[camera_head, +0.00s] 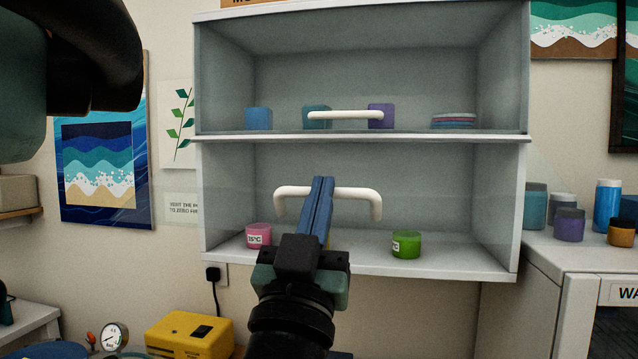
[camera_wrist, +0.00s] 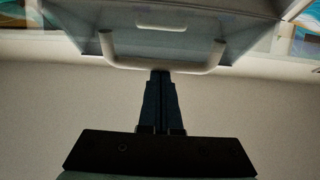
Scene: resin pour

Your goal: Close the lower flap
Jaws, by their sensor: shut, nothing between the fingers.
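The shelf cabinet has an upper and a lower compartment. The lower flap (camera_head: 172,212) is clear and hard to see. It reaches past the cabinet's sides and seems swung outward, not flush with the front. Its white handle (camera_head: 327,192) is larger in view than the upper one. My gripper (camera_head: 322,180) is shut and empty, with its blue fingers pointing up across the handle bar's middle. In the wrist view the fingertips (camera_wrist: 160,72) meet the bar (camera_wrist: 190,71) from below in the picture; I cannot tell whether they touch.
A pink jar (camera_head: 258,235) and a green jar (camera_head: 406,244) stand on the lower shelf. The upper handle (camera_head: 345,115) is above. A yellow box (camera_head: 190,335) sits low left, and a white cabinet with several jars (camera_head: 570,225) stands right.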

